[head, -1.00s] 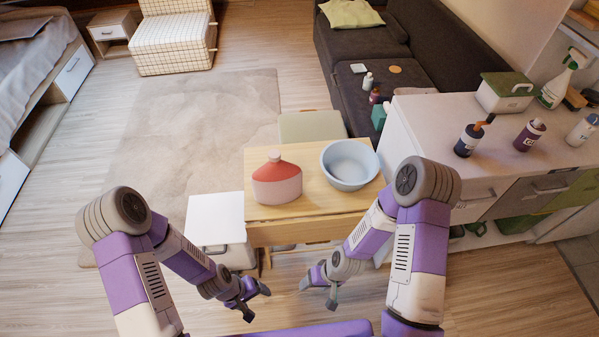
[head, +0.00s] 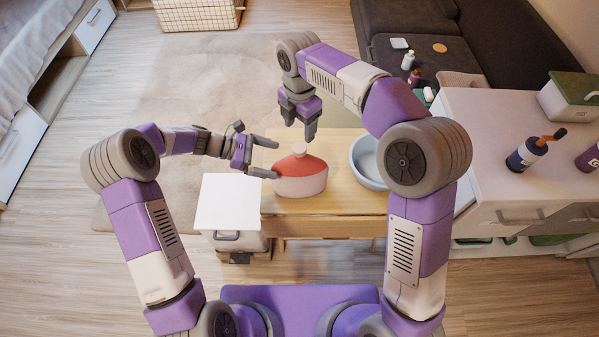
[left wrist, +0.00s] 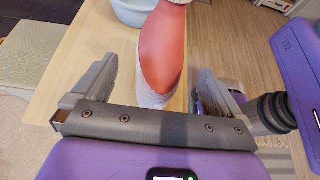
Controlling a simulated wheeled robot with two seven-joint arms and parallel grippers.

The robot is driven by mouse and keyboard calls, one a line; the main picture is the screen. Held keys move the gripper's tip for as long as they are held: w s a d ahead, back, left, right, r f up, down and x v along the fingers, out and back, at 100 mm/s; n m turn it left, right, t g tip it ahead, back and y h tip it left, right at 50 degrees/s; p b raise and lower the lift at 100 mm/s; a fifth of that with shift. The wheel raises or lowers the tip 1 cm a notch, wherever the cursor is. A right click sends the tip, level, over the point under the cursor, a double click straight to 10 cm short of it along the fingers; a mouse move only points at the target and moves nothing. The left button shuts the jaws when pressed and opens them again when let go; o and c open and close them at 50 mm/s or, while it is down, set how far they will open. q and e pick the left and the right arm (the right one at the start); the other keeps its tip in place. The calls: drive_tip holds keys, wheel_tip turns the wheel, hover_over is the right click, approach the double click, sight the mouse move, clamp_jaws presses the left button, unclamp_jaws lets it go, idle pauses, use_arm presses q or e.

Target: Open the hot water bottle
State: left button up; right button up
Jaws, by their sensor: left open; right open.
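The hot water bottle (head: 300,180), with a red upper part, a pale lower part and a pale round cap (head: 299,148), stands upright on the wooden table (head: 345,200). My left gripper (head: 266,158) is open at its left side. In the left wrist view the bottle (left wrist: 161,55) shows edge-on between the spread fingers (left wrist: 158,95), which look apart from it. My right gripper (head: 299,130) is open, empty and pointing down, above and just behind the cap in the picture.
A light blue basin (head: 366,165) stands right of the bottle, partly hidden by my right arm. A white box-like unit (head: 230,203) stands left of the table. A white counter (head: 490,135) with bottles is at the right.

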sight(292, 165)
use_arm(q)
drive_tip(key=shift+s+d, duration=0.1)
drive_tip(key=shift+d, duration=0.1)
use_arm(e)
drive_tip(key=shift+s+r, duration=0.2)
use_arm(q)
drive_tip(key=shift+x, duration=3.6)
drive_tip(key=shift+r, duration=0.1)
